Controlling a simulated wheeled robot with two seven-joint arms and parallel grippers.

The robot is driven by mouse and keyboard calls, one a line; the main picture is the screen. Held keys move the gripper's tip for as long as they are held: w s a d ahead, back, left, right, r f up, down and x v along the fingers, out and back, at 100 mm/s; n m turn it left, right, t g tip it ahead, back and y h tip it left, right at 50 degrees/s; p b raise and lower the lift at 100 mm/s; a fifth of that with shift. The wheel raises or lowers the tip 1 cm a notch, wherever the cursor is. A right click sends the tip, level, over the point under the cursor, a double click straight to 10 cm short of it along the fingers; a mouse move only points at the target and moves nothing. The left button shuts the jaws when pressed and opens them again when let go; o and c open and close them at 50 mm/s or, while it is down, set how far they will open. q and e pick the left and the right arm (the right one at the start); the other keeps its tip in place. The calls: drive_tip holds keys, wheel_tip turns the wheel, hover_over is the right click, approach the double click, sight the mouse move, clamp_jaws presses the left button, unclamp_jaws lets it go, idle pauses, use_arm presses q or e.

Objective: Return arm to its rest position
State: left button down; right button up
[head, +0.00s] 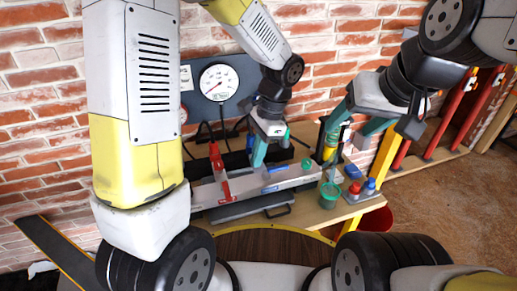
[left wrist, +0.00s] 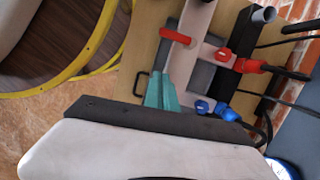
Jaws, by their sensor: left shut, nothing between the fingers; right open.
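My left gripper (head: 259,155) has teal fingers that are together with nothing between them. It points down in front of the brick wall, over the back of the grey test rig (head: 290,178) on the wooden bench. In the left wrist view its teal fingers (left wrist: 163,92) also show closed, with the rig's grey and red parts beyond them. My right gripper (head: 357,126) is open, its teal fingers spread apart, above the right end of the bench near a yellow cylinder. I cannot tell whether it touches anything there.
A round dial gauge (head: 218,82) hangs on a dark wall panel. A red lever (head: 218,170) stands up from the rig. A green cup (head: 330,193) and small red and blue items (head: 363,188) are at the bench's right end. Open floor (head: 430,200) lies at the right.

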use_arm(q)
drive_tip(key=s+a+r+n+t+h, duration=0.2)
drive_tip(key=s+a+r+n+t, duration=0.1)
drive_tip(key=r, duration=0.5)
drive_tip(key=s+a+r+n+t+h, duration=0.2)
drive_tip(key=s+a+r+n+t, duration=0.2)
drive_tip(key=s+a+r+n, duration=0.2)
wheel_tip(320, 180, up, 4)
drive_tip(key=n, duration=0.2)
drive_tip(key=shift+s+a+f+n+t+h, duration=0.2)
drive_tip(key=shift+s+n+t+h, duration=0.1)
drive_tip(key=shift+s+n, duration=0.1)
